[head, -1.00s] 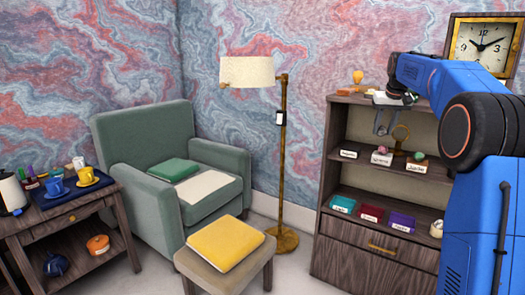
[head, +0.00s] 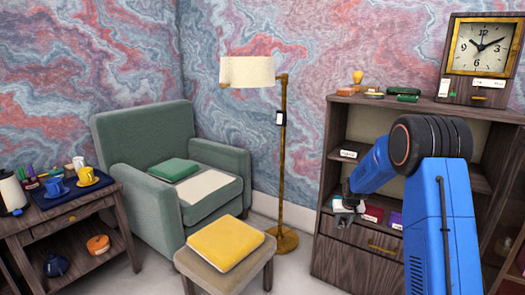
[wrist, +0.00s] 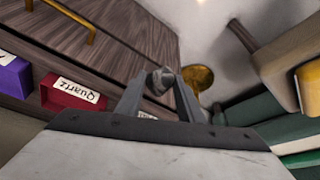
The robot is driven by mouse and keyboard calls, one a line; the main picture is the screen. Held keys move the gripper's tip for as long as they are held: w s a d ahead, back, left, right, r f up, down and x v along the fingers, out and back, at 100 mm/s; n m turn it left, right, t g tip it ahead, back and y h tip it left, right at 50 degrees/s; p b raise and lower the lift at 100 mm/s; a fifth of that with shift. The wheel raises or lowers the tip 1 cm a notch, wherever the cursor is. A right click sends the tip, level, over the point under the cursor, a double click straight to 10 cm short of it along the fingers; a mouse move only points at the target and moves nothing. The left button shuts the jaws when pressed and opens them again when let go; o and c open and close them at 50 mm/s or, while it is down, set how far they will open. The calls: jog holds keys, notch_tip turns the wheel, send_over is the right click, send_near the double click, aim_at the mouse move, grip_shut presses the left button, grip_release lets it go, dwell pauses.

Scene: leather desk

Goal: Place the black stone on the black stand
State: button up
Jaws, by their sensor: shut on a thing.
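My gripper (wrist: 158,98) is shut on a small dark grey stone, which I take for the black stone (wrist: 160,80), held between the fingertips in the wrist view. In the head view my gripper (head: 347,203) is in front of the lower open shelf of the wooden shelf unit, at its left part. The stone is too small to make out there. I cannot pick out the black stand for certain; a white label (head: 348,154) shows on the middle shelf at left, but its holder is too dark to tell. A red stand (wrist: 75,93) labelled Quartz and a purple stand (wrist: 12,75) are beside the gripper.
The wooden shelf unit (head: 336,130) has a drawer below with a brass handle (head: 382,249). A clock (head: 478,50) and small items stand on top. The floor lamp (head: 282,150), armchair (head: 175,130) and yellow-cushioned stool (head: 225,243) are to the left.

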jog(key=s+a+f, duration=0.3)
jog(key=s+f, duration=0.5)
jog(key=f, duration=0.2)
jog(key=s+a+f, duration=0.4)
jog(key=s+f, duration=0.5)
jog(key=f, duration=0.2)
jog(key=shift+a+f+n, duration=0.2)
jog(key=shift+a+n, duration=0.1)
jog(key=shift+n, duration=0.1)
